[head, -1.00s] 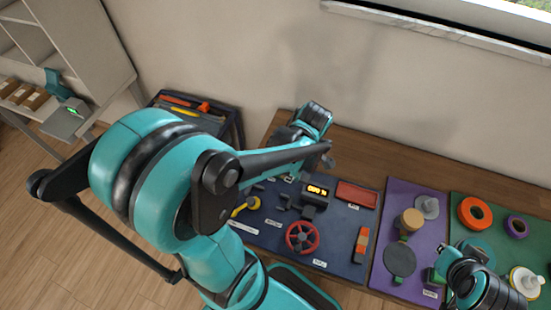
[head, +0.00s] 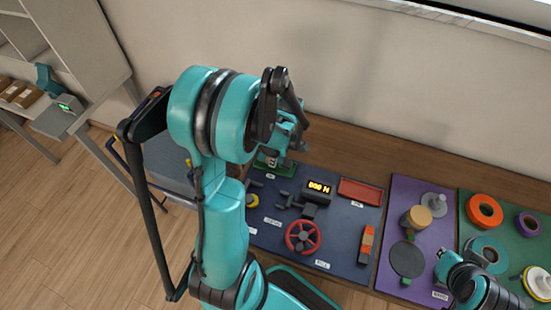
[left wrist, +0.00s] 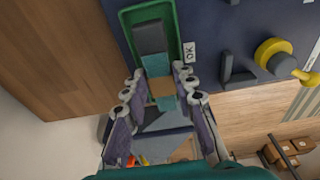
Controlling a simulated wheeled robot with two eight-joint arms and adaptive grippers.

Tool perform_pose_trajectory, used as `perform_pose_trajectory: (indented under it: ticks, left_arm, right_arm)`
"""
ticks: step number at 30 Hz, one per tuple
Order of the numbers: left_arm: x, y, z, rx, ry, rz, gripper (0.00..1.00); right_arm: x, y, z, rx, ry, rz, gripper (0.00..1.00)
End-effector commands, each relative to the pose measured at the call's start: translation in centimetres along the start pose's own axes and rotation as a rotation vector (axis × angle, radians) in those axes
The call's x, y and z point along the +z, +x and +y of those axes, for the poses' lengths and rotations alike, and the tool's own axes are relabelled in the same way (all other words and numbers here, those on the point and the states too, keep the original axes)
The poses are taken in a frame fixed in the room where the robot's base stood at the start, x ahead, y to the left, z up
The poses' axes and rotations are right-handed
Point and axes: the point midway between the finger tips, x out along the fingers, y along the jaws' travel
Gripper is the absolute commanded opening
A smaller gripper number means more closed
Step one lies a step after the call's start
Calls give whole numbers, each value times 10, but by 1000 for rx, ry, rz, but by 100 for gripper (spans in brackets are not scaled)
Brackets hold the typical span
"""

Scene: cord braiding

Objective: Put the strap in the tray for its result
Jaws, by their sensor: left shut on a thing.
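The strap (left wrist: 161,88), with dark grey, teal and tan sections, shows in the left wrist view. My left gripper (left wrist: 160,100) is shut on it. Its dark end reaches over the inside of the green tray (left wrist: 175,20), which has an OK label beside it; whether it touches the tray floor I cannot tell. In the head view my left gripper (head: 275,158) is at the green tray (head: 287,171), mostly hidden by my arm. A red tray (head: 361,191) lies to the right. My right gripper (head: 447,262) is at the lower right, its jaws unclear.
On the blue board stand a display device (head: 318,187), a red handwheel (head: 303,237) and an orange-and-grey block (head: 366,245). A purple mat (head: 403,200) and a green mat (head: 470,240) with spools lie to the right. The wall is close behind the bench.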

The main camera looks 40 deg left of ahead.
Motion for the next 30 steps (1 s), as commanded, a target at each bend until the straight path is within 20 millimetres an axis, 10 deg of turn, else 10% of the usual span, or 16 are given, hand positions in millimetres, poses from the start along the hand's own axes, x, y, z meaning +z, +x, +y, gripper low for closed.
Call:
perform_pose_trajectory:
  ticks: [22,23,24,30]
  left_arm:
    - [2,12,0,0,0,0,0]
    - [2,12,0,0,0,0,34]
    - [2,12,0,0,0,0,45]
    - [2,12,0,0,0,0,47]
  right_arm:
    - [7,9,0,0,0,0,0]
    - [6,9,0,0,0,0,0]
    - [6,9,0,0,0,0,0]
    - [6,9,0,0,0,0,0]
